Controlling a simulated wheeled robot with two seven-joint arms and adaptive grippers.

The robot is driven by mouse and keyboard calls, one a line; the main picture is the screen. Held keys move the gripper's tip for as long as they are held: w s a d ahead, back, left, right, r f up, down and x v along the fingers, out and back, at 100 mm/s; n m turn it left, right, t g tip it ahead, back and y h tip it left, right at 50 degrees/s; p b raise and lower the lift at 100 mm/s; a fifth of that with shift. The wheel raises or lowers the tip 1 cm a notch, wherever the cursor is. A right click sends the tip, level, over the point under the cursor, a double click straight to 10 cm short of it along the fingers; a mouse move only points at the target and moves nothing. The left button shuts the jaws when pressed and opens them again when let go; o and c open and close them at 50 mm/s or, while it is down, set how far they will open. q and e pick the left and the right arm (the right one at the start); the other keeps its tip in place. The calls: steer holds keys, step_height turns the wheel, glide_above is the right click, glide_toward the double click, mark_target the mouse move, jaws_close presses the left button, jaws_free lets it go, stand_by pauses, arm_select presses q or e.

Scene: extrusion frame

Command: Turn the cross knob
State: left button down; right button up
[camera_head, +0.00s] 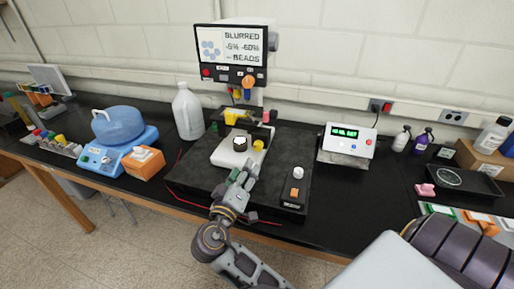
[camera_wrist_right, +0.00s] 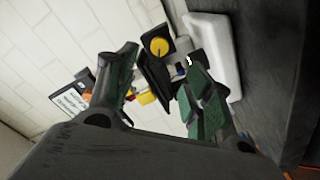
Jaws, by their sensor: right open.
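A white stand (camera_head: 228,158) sits on the dark mat in the middle of the bench, with a yellow round part (camera_head: 258,145) and a black round part on it. My right gripper (camera_head: 243,176) is just in front of the stand. In the right wrist view, the gripper (camera_wrist_right: 160,72) is open with nothing between its fingers. Beyond the fingertips is a yellow round knob (camera_wrist_right: 159,46) with a dark line, on a black square plate, apart from the fingers. I cannot tell which part is the cross knob. My left gripper is not in view.
An instrument with a screen (camera_head: 234,47) and an orange knob (camera_head: 248,81) stands behind. A small black box (camera_head: 295,190) with a white knob is right of the gripper. A white jug (camera_head: 188,112) and a white display unit (camera_head: 347,143) flank the mat.

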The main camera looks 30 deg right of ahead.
mark_target(257, 148)
steer(key=p+x, duration=0.3)
steer(key=x, duration=0.8)
steer(key=shift+w+d+r, duration=0.1)
steer(key=shift+x, duration=0.8)
steer(key=shift+c, duration=0.2)
steer(key=c, duration=1)
